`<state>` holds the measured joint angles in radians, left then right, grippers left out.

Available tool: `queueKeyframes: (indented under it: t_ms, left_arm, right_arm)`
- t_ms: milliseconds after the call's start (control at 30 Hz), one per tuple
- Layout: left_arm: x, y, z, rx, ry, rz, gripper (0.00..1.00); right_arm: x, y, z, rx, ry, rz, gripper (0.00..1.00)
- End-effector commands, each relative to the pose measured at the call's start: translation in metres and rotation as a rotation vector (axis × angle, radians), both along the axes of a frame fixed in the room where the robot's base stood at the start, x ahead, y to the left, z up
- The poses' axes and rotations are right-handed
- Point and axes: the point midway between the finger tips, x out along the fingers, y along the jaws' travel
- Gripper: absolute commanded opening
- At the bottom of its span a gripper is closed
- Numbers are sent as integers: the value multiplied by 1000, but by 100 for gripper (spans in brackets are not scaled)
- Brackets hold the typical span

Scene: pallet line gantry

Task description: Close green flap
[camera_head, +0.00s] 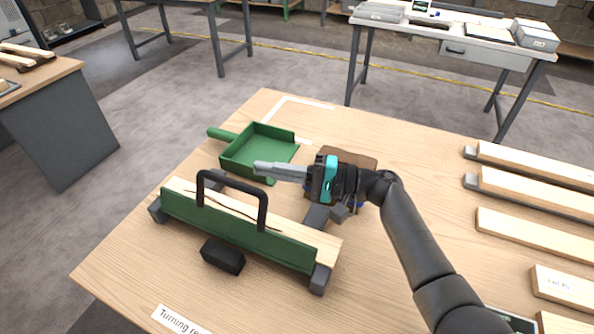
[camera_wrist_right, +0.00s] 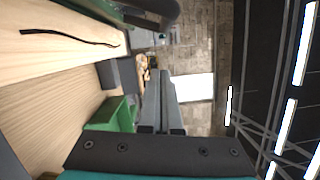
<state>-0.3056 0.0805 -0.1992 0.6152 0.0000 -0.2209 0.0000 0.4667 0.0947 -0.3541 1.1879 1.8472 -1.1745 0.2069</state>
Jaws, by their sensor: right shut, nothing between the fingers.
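A long green flap (camera_head: 230,232) stands along the near side of a light wooden board (camera_head: 310,240) that rests on dark supports. A black arched handle (camera_head: 262,208) rises over the board. My right gripper (camera_head: 258,168) is shut and empty, with its fingers pointing left, above the table just beyond the board. Its shut fingers also show in the right wrist view (camera_wrist_right: 163,100), with the cracked board (camera_wrist_right: 60,35) and part of the dark handle (camera_wrist_right: 155,15) at upper left. Whether the gripper touches anything cannot be told, but it looks apart from the flap. My left gripper is out of view.
A green dustpan (camera_head: 262,148) lies on the table (camera_head: 130,262) behind the board. A black block (camera_head: 222,256) sits in front of the flap. A brown item (camera_head: 350,160) lies behind my right gripper. Several wooden boards (camera_head: 530,235) lie at right.

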Motion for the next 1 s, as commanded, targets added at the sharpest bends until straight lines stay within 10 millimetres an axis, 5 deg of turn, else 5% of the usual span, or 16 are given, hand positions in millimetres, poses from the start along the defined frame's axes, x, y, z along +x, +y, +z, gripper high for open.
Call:
queueKeyframes:
  t_ms: [33,400,1000]
  left_arm:
    - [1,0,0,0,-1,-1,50]
    - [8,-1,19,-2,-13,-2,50]
    - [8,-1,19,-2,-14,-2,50]
  right_arm:
    - [1,12,2,2,-1,4,0]
    - [-33,22,8,-1,1,-1,0]
    - [-37,23,9,-4,-10,0,0]
